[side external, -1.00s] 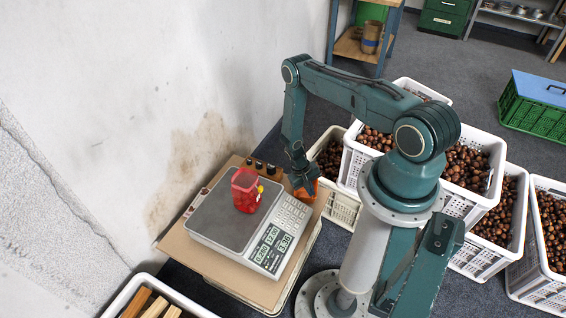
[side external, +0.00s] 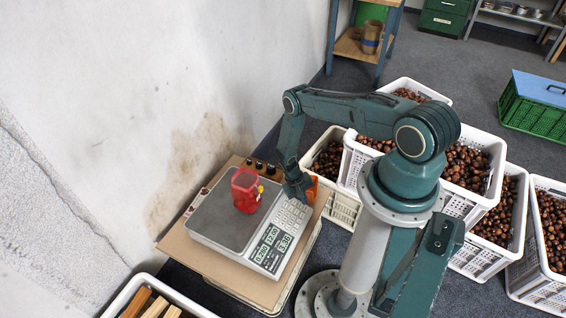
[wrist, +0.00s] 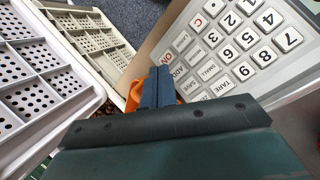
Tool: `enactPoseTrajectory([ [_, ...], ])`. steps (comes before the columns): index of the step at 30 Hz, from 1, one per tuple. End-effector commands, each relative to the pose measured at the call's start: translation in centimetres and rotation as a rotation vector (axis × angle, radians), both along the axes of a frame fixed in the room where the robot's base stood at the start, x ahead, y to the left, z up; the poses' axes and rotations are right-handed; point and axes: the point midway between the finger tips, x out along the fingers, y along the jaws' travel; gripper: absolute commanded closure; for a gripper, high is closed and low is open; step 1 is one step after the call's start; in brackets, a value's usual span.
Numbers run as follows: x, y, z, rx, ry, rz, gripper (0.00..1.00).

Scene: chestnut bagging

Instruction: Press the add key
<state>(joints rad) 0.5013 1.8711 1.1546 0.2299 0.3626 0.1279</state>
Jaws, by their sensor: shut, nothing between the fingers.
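The scale's keypad (wrist: 236,48) fills the upper right of the wrist view. The add key (wrist: 179,72) is a small grey key in the column nearest my fingers. My gripper (wrist: 160,72) is shut and empty, its blue fingertips just left of the add key and close to the keypad's edge. In the side view my gripper (side external: 303,201) is low at the keypad's upper right end. I cannot tell whether the tips touch a key. The scale (side external: 232,224) has a lit display (side external: 269,245).
Something orange (side external: 322,190) lies right behind my gripper. White crates of chestnuts (side external: 486,210) stand to the right. A box of wood pieces (side external: 150,303) is at the front. The wall (side external: 110,110) is behind the scale.

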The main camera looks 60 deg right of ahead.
Motion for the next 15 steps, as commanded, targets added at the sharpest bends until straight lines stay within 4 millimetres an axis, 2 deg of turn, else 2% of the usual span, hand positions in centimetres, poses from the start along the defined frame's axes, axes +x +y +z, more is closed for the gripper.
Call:
enactPoseTrajectory([
  [6, 0.3, 0.0, -1.1, 0.0, 0.0, 0.001, 1.0],
  [15, 0.5, 0.0, -1.4, 0.0, -0.001, 0.001, 1.0],
])
